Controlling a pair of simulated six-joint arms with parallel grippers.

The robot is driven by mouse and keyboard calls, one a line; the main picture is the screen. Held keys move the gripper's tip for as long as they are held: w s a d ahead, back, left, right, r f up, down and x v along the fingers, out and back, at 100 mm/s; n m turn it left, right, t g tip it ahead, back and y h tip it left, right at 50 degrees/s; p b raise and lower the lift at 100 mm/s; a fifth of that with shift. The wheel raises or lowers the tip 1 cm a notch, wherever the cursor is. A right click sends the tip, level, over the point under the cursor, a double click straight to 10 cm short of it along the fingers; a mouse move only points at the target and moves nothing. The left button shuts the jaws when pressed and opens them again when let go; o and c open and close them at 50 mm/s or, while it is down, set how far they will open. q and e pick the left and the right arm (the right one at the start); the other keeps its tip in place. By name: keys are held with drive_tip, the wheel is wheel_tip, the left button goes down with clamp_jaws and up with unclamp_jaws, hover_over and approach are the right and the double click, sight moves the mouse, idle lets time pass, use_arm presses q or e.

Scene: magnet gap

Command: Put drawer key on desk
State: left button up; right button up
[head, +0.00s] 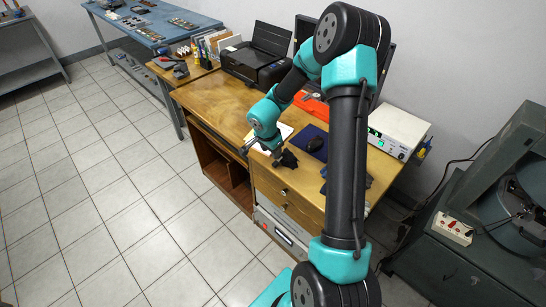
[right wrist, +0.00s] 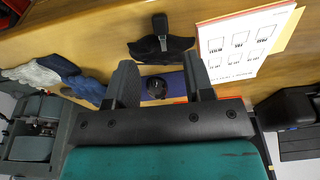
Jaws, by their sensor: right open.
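My right gripper (head: 262,153) is open over the front part of the wooden desk (head: 215,99). In the right wrist view its two fingers (right wrist: 158,64) stand wide apart with nothing held between them. I cannot make out the drawer key in either view; it may be too small or hidden. Wooden drawers (head: 284,191) are under the desk top, below and right of the gripper in the head view. My left gripper is not in view.
A black object (right wrist: 162,40), a sheet with printed boxes (right wrist: 243,42), a dark mouse (head: 315,145) on a blue mat and grey-blue cloth (right wrist: 38,75) lie near the gripper. A printer (head: 258,55) and a white instrument box (head: 398,128) stand further back. The desk's left part is clear.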

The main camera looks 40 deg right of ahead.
drive_tip(key=v, duration=0.5)
idle(0.6)
drive_tip(key=s+a+f+n+t, duration=0.35)
drive_tip(key=a+f+n, duration=0.6)
drive_tip(key=f, duration=0.55)
drive_tip(key=s+a+f+n+g+y, duration=0.1)
drive_tip(key=s+a+f+n+y, duration=0.2)
drive_tip(key=a, duration=0.5)
drive_tip(key=s+a+f+n+g+y, duration=0.1)
drive_tip(key=s+a+f+n+y, duration=0.2)
drive_tip(key=a, duration=0.5)
drive_tip(key=shift+s+a+f+n+g, duration=0.2)
drive_tip(key=shift+s+f+n+g, duration=0.15)
drive_tip(key=shift+s, duration=0.55)
